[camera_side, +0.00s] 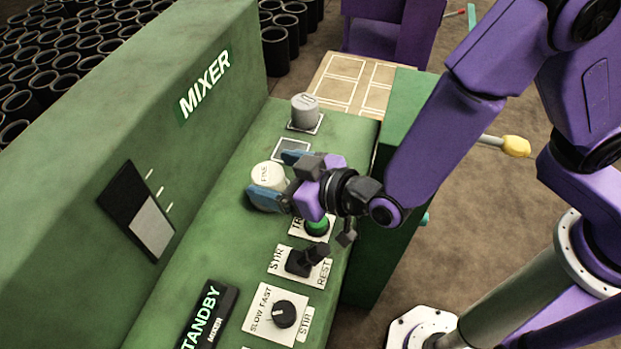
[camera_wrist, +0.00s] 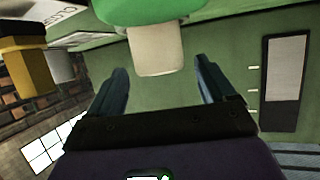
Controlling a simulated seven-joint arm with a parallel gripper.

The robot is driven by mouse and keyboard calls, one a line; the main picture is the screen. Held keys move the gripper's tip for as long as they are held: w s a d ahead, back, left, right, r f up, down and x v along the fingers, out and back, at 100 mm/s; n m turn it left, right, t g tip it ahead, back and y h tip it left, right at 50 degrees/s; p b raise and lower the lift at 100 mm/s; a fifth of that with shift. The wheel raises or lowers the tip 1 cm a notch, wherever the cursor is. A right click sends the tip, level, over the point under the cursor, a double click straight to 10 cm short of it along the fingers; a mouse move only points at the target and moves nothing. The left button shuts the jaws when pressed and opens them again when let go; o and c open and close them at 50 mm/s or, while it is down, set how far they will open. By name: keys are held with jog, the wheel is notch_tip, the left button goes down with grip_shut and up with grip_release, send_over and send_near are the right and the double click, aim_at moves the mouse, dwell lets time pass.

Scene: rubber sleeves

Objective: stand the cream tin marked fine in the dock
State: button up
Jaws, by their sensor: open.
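The cream tin (camera_side: 266,174) marked FINE stands upright on the green deck in the side view. In the wrist view the cream tin (camera_wrist: 153,62) shows between the fingers, partly hidden by a green round thing close to the camera. My gripper (camera_side: 276,176) is open, with one blue finger on each side of the tin. The wrist view shows gaps between my gripper (camera_wrist: 160,65) and the tin on both sides. A bare grey square with a pale border (camera_side: 291,150) lies just beyond the tin; I cannot tell whether it is the dock.
A grey tin (camera_side: 305,112) stands on a pale square farther back. A green button (camera_side: 317,226), a black lever (camera_side: 305,262) and a black knob (camera_side: 284,314) sit on the near deck. The tall MIXER wall (camera_side: 215,100) rises at left.

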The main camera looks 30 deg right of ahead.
jog(key=v, duration=1.1)
jog(key=shift+f, duration=0.1)
